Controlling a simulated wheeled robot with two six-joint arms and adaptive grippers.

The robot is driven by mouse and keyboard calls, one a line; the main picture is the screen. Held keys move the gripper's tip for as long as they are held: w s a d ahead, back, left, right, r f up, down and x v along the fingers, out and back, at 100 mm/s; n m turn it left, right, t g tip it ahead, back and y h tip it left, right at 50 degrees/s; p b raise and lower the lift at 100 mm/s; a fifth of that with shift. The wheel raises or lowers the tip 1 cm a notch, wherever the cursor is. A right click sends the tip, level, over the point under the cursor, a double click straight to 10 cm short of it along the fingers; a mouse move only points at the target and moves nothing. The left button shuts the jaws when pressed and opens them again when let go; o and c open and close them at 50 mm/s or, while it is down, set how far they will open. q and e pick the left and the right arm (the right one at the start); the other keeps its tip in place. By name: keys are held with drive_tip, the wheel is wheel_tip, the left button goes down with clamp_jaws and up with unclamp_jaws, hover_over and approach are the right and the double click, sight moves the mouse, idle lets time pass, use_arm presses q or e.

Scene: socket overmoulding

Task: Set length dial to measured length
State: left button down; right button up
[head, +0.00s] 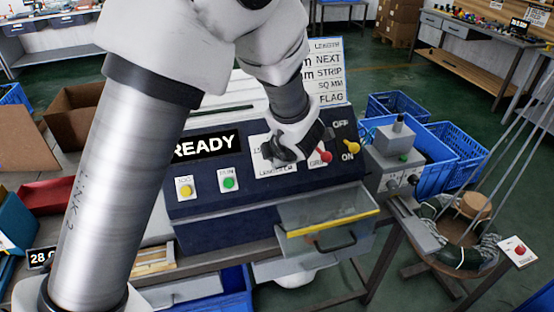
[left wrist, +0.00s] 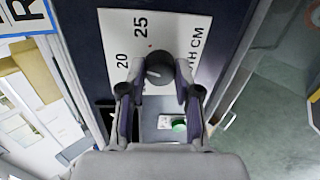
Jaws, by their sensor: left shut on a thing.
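The length dial is a round black knob (left wrist: 159,68) on a white scale plate (left wrist: 185,27) in the left wrist view. The numbers 20 and 25 and letters ending in "CM" show on the plate. My left gripper (left wrist: 159,88) has its two fingers on either side of the knob and is shut on it. In the head view my left gripper (head: 290,150) is against the front panel of the dark blue machine (head: 190,208), and it hides the dial there. My right gripper is in neither view.
The machine shows a READY display (head: 205,146), a yellow button (head: 186,189), a green button (head: 228,182) and a yellow ON/OFF lever (head: 350,147). Blue crates (head: 455,150) and a wire coil (head: 465,250) stand at the right.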

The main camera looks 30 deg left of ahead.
use_arm(q)
drive_tip(key=shift+s+f+n+b, duration=0.1)
drive_tip(key=shift+f+n+b, duration=0.05)
drive_tip(key=shift+n+b, duration=0.55)
drive_tip(key=shift+f+n+b, duration=0.1)
drive_tip(key=shift+n+b, duration=0.25)
drive_tip(key=shift+n, duration=0.55)
drive_tip(key=c, duration=1)
unclamp_jaws()
drive_tip(key=shift+o, duration=1)
drive_tip(key=shift+a, duration=0.25)
drive_tip(key=v, duration=0.7)
drive_tip(key=shift+s+d+r, duration=0.1)
